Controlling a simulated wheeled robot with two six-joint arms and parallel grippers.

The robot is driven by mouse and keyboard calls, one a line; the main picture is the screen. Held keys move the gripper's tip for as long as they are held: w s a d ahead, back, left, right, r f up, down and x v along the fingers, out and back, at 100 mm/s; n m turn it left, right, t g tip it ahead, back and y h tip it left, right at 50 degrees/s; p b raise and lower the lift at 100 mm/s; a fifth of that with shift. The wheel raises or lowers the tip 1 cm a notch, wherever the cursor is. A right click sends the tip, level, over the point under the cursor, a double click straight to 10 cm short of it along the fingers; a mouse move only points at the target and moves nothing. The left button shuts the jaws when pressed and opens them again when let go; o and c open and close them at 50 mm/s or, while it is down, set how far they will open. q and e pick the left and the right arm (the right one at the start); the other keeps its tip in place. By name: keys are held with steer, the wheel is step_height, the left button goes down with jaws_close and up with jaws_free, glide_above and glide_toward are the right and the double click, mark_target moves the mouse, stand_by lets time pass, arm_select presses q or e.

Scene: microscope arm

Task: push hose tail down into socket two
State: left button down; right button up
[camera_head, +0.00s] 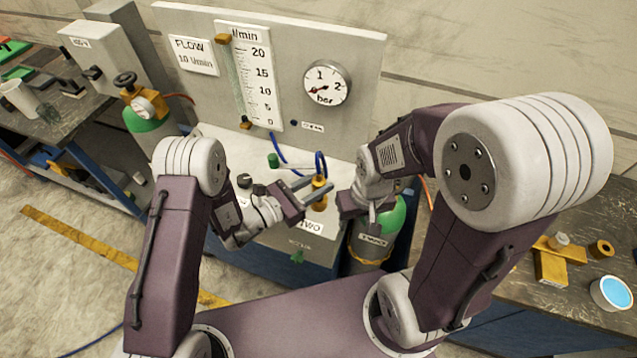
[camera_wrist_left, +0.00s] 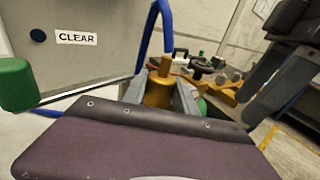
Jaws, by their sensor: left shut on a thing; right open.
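The blue hose (camera_head: 278,150) leaves the panel and loops to a brass hose tail (camera_head: 320,182) above the bench top. My left gripper (camera_head: 314,187) is shut on the hose tail. In the left wrist view, the brass tail (camera_wrist_left: 159,88) stands roughly upright between the fingers, with the blue hose (camera_wrist_left: 166,30) rising from it. Brass also shows under the fingers; I cannot tell whether the tail is in socket two. My right gripper (camera_head: 362,212) is open and empty, to the right.
A green knob (camera_head: 273,160) stands left of the hose. The panel bears a flow tube (camera_head: 252,80) and a pressure gauge (camera_head: 326,83). A green cylinder (camera_head: 392,217) stands close to my right gripper. The right table holds brass parts (camera_head: 551,265) and a cup (camera_head: 610,292).

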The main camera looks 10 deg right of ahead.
arm_select(q)
steer(key=shift+f+b, duration=1.85)
steer(key=shift+f, duration=0.2)
steer(key=c, duration=0.9)
jaws_free()
steer(key=b+v, duration=0.1)
steer(key=v, duration=0.8)
steer(key=shift+r, duration=0.1)
